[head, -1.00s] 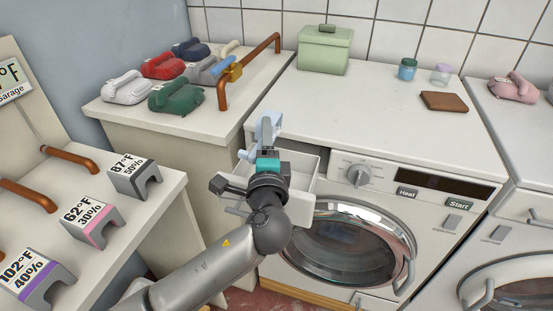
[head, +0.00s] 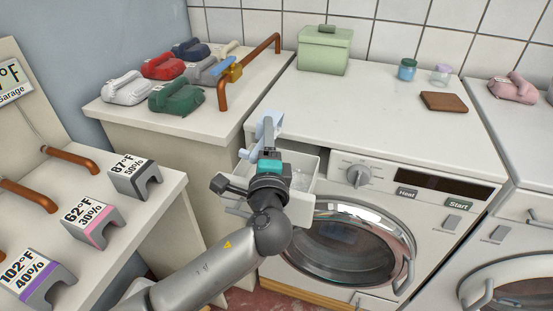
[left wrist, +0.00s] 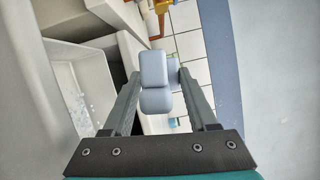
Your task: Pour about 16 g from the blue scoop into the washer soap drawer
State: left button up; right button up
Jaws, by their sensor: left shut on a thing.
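My left gripper (head: 266,146) is above the open soap drawer (head: 312,192) of the washer (head: 330,235), at the washer's left front. In the left wrist view the scoop's pale blue part (left wrist: 154,75) sits between the two fingers (left wrist: 165,100). White bits lie in the drawer (left wrist: 58,110) there, and they also show in the head view. How much is in the scoop is hidden. My right gripper is not in view.
A green box (head: 324,52), two small jars (head: 407,69) and a brown board (head: 444,101) stand on the washer top. Labelled grey stands (head: 136,178) are at the lower left.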

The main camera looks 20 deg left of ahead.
pick_arm(q)
jog(key=shift+r, duration=0.2)
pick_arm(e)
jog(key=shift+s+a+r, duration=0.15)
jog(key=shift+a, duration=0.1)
pick_arm(q)
jog(key=shift+d+r+m+p, duration=0.1)
jog(key=shift+r+m+p, duration=0.05)
jog(key=shift+m+p, duration=0.15)
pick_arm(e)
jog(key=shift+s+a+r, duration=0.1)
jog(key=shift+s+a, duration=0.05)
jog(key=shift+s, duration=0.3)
pick_arm(q)
jog(key=shift+r+m+t+p, duration=0.3)
jog(key=shift+r+m, duration=0.05)
jog(key=shift+m, duration=0.15)
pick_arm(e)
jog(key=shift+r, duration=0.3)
pick_arm(q)
jog(key=shift+d+m+t, duration=0.25)
jog(key=shift+m+t, duration=0.1)
jog(key=shift+m, duration=0.55)
jog(key=shift+d+m+t, duration=0.2)
jog(key=shift+m+t, duration=0.15)
jog(key=shift+m, duration=0.55)
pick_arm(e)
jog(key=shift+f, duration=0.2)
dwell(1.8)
